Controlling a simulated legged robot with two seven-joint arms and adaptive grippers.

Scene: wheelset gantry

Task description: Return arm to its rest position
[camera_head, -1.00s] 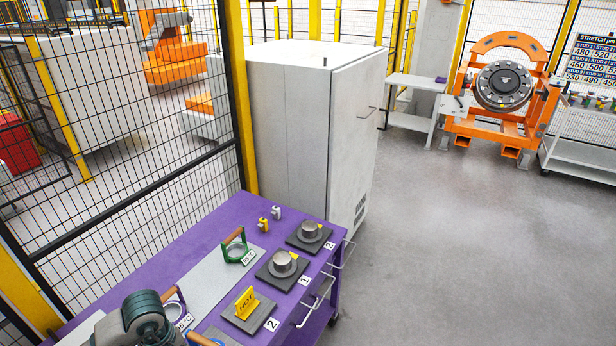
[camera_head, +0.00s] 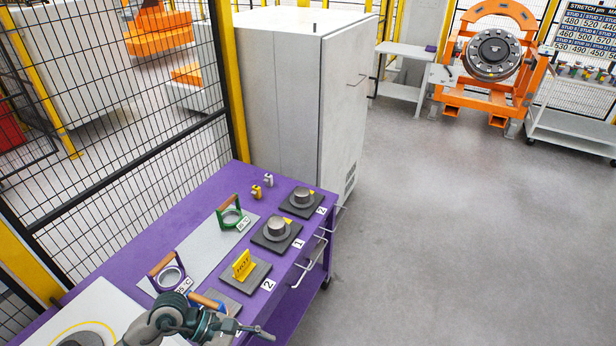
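My arm (camera_head: 172,318) enters at the bottom left, over the near end of the purple table (camera_head: 150,240); I take it as my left arm. Its gripper end (camera_head: 240,328) points right, near the table's front edge. The fingers are small and partly merge with the arm, so whether they are open or shut cannot be told. I see nothing clearly held in it. My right gripper is out of view.
A grey cabinet (camera_head: 300,100) stands behind. Open floor (camera_head: 430,240) lies right.

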